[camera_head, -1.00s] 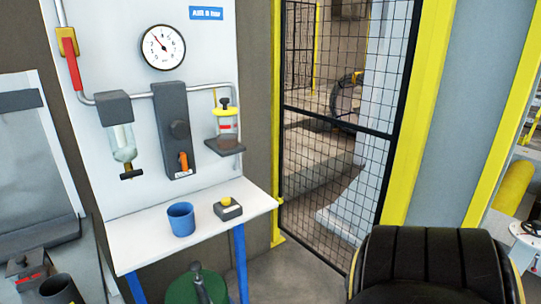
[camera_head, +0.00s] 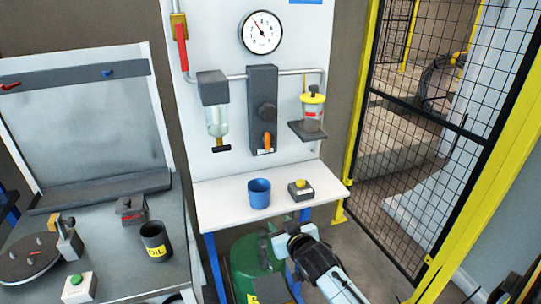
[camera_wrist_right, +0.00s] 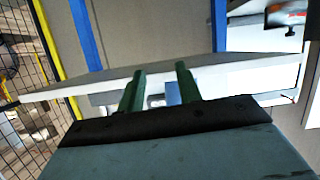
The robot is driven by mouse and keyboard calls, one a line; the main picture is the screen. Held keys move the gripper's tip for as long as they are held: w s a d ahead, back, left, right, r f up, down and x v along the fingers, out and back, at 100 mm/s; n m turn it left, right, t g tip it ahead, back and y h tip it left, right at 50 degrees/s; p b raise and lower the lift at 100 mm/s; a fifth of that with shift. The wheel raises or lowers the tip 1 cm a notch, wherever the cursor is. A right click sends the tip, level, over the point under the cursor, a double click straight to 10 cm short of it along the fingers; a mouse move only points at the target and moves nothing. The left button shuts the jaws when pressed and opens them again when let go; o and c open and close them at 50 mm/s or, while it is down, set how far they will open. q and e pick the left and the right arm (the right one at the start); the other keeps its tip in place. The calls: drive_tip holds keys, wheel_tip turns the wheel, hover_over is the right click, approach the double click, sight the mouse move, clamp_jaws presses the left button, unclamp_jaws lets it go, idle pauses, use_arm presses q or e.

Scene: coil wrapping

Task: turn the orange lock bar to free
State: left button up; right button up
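The orange lock bar (camera_head: 267,141) hangs roughly upright on the lower front of the dark grey regulator block (camera_head: 262,88), on the white panel. A small label lies just below it. My right gripper (camera_head: 268,240) shows in the head view at the lower middle, below the front edge of the white shelf and well below the lock bar, not touching it. In the right wrist view its two green fingers (camera_wrist_right: 160,78) stand apart with nothing held between them. The lock bar cannot be made out in that view. My left gripper is not in view.
A green tank (camera_head: 243,262) is underneath. A filter bowl (camera_head: 217,121) and a yellow-topped cup (camera_head: 313,110) flank the block. A mesh fence (camera_head: 430,130) stands right.

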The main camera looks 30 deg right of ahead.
sight(269, 139)
wheel_tip(269, 139, up, 18)
drive_tip(key=w+d+m+t+h+p, duration=0.1)
drive_tip(key=w+d+t+h, duration=0.1)
drive_tip(key=d+t, duration=0.15)
drive_tip(key=x, duration=0.8)
drive_tip(key=a+x, duration=0.1)
drive_tip(key=x, duration=0.4)
drive_tip(key=shift+w+f+p, duration=0.1)
drive_tip(key=shift+f+p, duration=0.2)
drive_tip(key=shift+p, duration=0.1)
clamp_jaws()
